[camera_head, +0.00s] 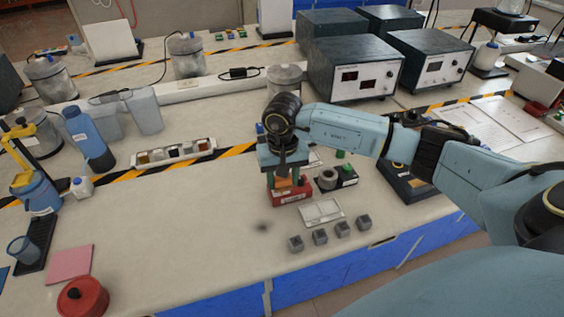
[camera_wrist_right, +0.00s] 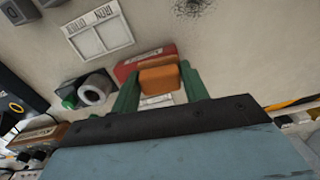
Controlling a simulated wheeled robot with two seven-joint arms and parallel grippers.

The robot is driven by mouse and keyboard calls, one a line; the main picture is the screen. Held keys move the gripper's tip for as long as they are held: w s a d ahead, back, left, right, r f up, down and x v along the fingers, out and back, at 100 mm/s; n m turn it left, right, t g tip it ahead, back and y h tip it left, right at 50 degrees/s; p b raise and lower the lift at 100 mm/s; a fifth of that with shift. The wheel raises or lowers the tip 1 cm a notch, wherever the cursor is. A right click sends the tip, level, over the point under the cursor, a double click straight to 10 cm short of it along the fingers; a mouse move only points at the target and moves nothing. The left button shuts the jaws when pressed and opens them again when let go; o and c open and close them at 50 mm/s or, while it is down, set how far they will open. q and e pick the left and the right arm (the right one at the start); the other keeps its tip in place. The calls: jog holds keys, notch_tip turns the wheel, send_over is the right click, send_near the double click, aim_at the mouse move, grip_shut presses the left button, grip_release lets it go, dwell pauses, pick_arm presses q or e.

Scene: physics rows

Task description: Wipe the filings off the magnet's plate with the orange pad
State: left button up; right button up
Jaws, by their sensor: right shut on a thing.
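My right gripper (camera_head: 284,182) points down over the red magnet block (camera_head: 291,197) near the table's front. Its green fingers (camera_wrist_right: 160,90) are shut on the orange pad (camera_wrist_right: 158,77), which also shows between them in the head view (camera_head: 283,183). The pad is over or against the red block (camera_wrist_right: 132,65); I cannot tell whether they touch. A pale patch shows between the fingers in the wrist view, too covered to identify. A dark speckled patch, like filings, lies on the table (camera_head: 262,226), left of the block. My left gripper is not in view.
A shallow white two-part tray (camera_head: 320,212) and several small grey cubes (camera_head: 320,237) lie in front. A grey ring (camera_head: 327,179) stands right of the gripper. Power supply boxes (camera_head: 355,68) stand behind.

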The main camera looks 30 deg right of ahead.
jog(key=shift+r, duration=0.65)
notch_tip(320, 180, up, 2)
jog(key=shift+r+p, duration=0.1)
jog(key=shift+p, duration=0.75)
jog(key=shift+r, duration=0.4)
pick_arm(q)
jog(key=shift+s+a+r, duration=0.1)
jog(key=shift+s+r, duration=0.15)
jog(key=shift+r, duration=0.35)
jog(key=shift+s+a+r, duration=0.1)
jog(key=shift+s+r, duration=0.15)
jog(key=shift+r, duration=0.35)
